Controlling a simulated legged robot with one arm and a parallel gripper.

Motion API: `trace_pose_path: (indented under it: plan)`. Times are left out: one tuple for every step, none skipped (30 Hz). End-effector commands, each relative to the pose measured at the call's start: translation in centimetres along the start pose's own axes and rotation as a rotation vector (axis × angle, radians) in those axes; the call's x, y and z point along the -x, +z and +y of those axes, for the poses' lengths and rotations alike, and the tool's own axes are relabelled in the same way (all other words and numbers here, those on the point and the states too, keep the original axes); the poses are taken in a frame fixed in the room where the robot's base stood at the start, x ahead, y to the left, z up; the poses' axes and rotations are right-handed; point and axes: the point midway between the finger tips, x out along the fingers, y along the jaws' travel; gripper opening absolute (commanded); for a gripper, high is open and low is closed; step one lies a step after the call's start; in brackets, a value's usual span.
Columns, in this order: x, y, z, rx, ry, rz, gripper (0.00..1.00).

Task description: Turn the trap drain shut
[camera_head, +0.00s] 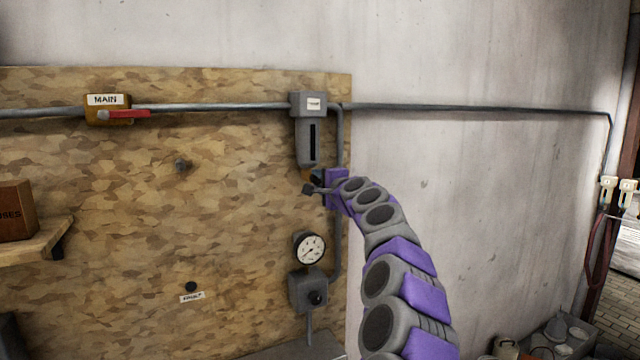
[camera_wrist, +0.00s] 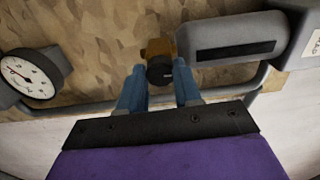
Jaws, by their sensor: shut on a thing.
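The grey trap (camera_head: 309,135) hangs on the pipe at the right of the wooden board, with a dark slot down its front. It also shows in the wrist view (camera_wrist: 235,38). The trap drain (camera_wrist: 158,62) is a small brass piece with a dark round knob at the trap's bottom end. My gripper (camera_head: 314,184) is at the trap's lower end in the head view and partly hides the drain. In the wrist view its two blue fingers (camera_wrist: 159,88) stand on either side of the dark knob, shut on it.
A MAIN valve with a red lever (camera_head: 125,114) sits on the pipe at left. A gauge (camera_head: 309,248) and a grey regulator box (camera_head: 308,291) are below the trap. A shelf with a brown box (camera_head: 15,211) is at far left.

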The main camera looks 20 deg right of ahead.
Motion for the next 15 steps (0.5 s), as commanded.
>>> trace_pose_path:
  plan:
    - [-0.17, 0.07, 0.72, 0.0, 0.012, -0.004, 0.03]
    - [-0.18, 0.07, 0.73, 0.0, 0.012, -0.005, 0.03]
    - [-0.18, 0.08, 0.76, 0.0, 0.012, -0.005, 0.03]
    - [-0.19, 0.09, 0.76, 0.0, 0.013, -0.005, 0.03]
    - [-0.19, 0.09, 0.76, -0.001, 0.013, -0.005, 0.36]
    - [-0.19, 0.09, 0.75, -0.001, 0.012, -0.005, 0.4]
    - [-0.19, 0.09, 0.72, -0.001, 0.012, -0.005, 0.43]
    - [-0.19, 0.09, 0.68, -0.001, 0.011, -0.005, 0.46]
    - [-0.19, 0.09, 0.65, -0.001, 0.01, -0.004, 0.49]
    - [-0.18, 0.1, 0.59, -0.001, 0.01, -0.004, 0.52]
    - [-0.18, 0.09, 0.55, -0.001, 0.009, -0.004, 0.55]
    - [-0.16, 0.08, 0.5, -0.001, 0.008, -0.004, 0.59]
    - [-0.13, 0.08, 0.45, -0.001, 0.007, -0.003, 0.59]
    - [-0.12, 0.07, 0.42, -0.001, 0.007, -0.003, 0.59]
    - [-0.09, 0.07, 0.37, -0.001, 0.006, -0.003, 0.59]
